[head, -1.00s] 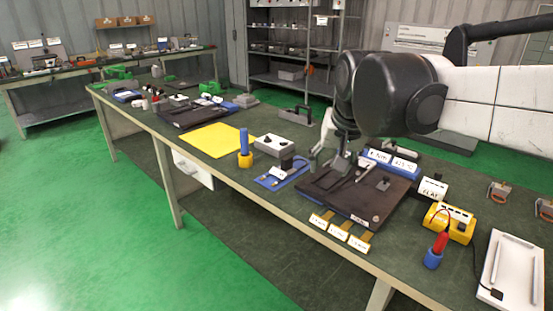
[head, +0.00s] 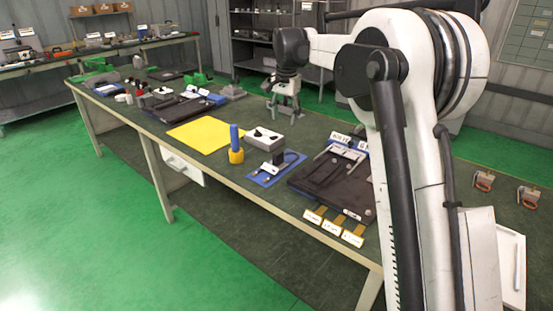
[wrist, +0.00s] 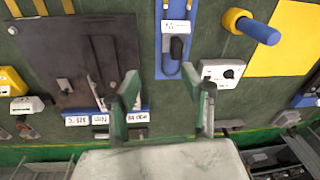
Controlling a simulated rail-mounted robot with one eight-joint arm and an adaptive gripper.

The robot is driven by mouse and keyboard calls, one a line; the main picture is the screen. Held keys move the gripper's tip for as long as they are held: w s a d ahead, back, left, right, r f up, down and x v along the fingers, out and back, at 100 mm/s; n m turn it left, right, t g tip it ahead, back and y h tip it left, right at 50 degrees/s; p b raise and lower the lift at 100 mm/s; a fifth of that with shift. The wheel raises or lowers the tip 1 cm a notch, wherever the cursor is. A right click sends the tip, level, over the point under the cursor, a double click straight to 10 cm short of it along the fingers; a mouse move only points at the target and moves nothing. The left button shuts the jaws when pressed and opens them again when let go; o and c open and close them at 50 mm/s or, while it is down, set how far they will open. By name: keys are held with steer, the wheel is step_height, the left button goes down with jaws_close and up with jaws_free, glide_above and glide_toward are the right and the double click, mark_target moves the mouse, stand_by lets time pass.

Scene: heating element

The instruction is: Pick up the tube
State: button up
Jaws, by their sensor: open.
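My gripper (head: 283,112) is open and empty above the back of the bench, behind the grey control box (head: 264,138). In the wrist view its two fingers (wrist: 168,92) stand wide apart with bare bench between them. Thin metal rod-like parts lie on the dark board (head: 325,192), to the right of my gripper in the head view. They show in the wrist view (wrist: 96,92) left of the fingers. I cannot tell which part is the tube. A blue cylinder stands upright in a yellow base (head: 236,155), left of the grey box.
A blue pad (head: 266,180) with a cable and small black block lies between the grey box and the board. A yellow sheet (head: 205,133) lies flat at left. White-blue labels (head: 349,143) stand behind the board. My arm hides the bench's right part.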

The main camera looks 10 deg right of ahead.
steer(key=m+g+p, duration=0.1)
steer(key=m+g, duration=0.1)
glide_above(279, 159)
steer(key=w, duration=0.1)
step_height(279, 159, down, 9)
step_height(279, 159, down, 9)
steer(key=shift+w+d+r, duration=0.1)
steer(key=shift+w+r, duration=0.05)
steer(key=shift+r, duration=0.05)
steer(key=shift+w+f+p, duration=0.15)
steer(key=shift+f, duration=1.2)
steer(key=shift+w+f+p, duration=0.1)
steer(key=shift+f+p, duration=0.05)
steer(key=shift+f, duration=1.15)
jaws_close()
